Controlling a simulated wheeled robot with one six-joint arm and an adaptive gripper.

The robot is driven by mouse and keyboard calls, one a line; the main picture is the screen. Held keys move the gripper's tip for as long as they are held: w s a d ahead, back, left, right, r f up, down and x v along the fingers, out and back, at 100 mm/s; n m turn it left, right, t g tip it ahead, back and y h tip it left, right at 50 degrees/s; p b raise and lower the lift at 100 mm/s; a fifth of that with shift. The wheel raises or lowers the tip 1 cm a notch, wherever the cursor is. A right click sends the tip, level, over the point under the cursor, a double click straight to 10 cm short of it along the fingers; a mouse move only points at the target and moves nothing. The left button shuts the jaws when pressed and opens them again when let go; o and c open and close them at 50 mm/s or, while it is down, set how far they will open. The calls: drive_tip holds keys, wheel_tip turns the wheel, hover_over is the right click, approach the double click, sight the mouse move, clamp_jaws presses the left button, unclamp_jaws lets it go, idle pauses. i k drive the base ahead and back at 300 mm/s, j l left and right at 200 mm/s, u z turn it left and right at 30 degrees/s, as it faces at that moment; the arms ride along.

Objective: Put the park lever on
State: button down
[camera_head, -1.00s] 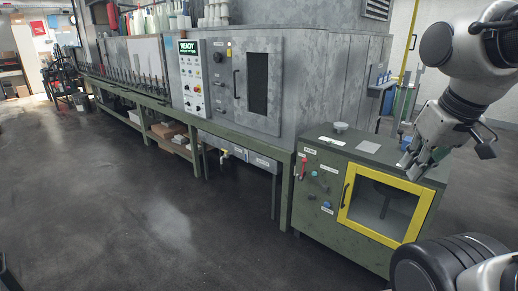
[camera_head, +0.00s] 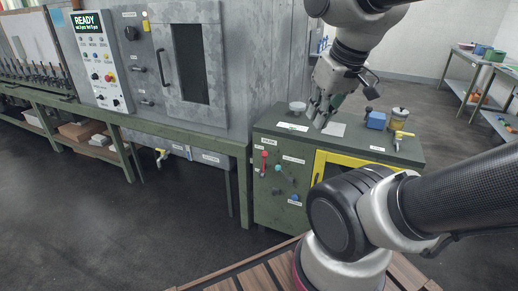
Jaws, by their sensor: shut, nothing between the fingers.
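The green cabinet (camera_head: 259,208) has a control panel on its front left. A red-knobbed lever (camera_head: 264,156) stands upright there, under a small white label. My gripper (camera_head: 320,120) points down over the cabinet's top, up and right of the levers. It is shut and empty, apart from the levers.
A small cup (camera_head: 297,108), a blue block (camera_head: 376,120) and a jar (camera_head: 400,117) stand on the cabinet top. My arm hides much of the yellow-framed door (camera_head: 350,158). A grey machine (camera_head: 180,95) with a READY panel (camera_head: 98,60) stands left. Floor in front is clear.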

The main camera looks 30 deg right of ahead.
sight(264, 154)
drive_tip(key=i+j+z, duration=0.25)
drive_tip(key=i+j, duration=0.15)
drive_tip(key=i, duration=0.15)
drive_tip(key=i+j+z, duration=0.3)
drive_tip(key=i+j, duration=0.2)
